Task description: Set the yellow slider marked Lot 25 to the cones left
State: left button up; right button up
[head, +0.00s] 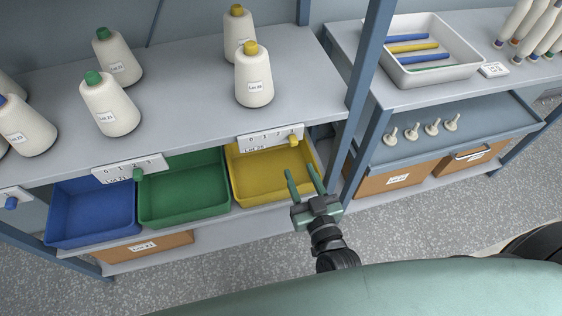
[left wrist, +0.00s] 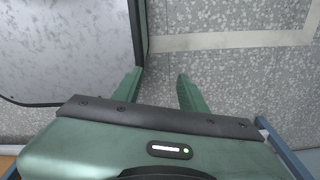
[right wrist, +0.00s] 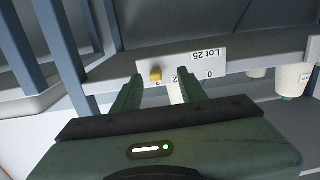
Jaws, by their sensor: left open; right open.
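The yellow slider (head: 293,140) sits at the right end of its white scale plate (head: 262,139), by the 3. In the right wrist view the slider (right wrist: 155,75) and plate appear upside down, with Lot 25 readable. Two cones with yellow tops, a front one (head: 254,80) and a back one (head: 238,30), stand on the shelf above. My right gripper (head: 300,170) is open and empty, just in front of and below the slider. In its wrist view the slider shows between the fingertips, apparently apart from them. My left gripper (left wrist: 158,76) is open and empty, over floor.
A yellow bin (head: 236,192) is under the plate, with green (head: 185,217) and blue (head: 92,237) bins to its left. A green slider (head: 138,174) and a blue slider (head: 11,203) are on other plates. A blue post (head: 358,105) stands close right of the yellow slider.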

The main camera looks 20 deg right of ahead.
aim_at(295, 144)
jog(key=shift+h, duration=0.3)
jog(key=w, duration=0.1)
jog(key=w+r, duration=0.1)
jog(key=w, duration=0.1)
jog(key=w+d+r+p, duration=0.1)
jog(key=shift+w+r, duration=0.1)
jog(key=shift+w, duration=0.3)
jog(key=shift+w+a, duration=0.15)
jog(key=shift+w, duration=1.4)
pick_arm(q)
jog(key=shift+w+d+r, duration=0.2)
jog(key=shift+d+r, duration=0.35)
jog(key=shift+r, duration=0.2)
pick_arm(e)
jog(key=shift+c, duration=0.3)
grip_shut()
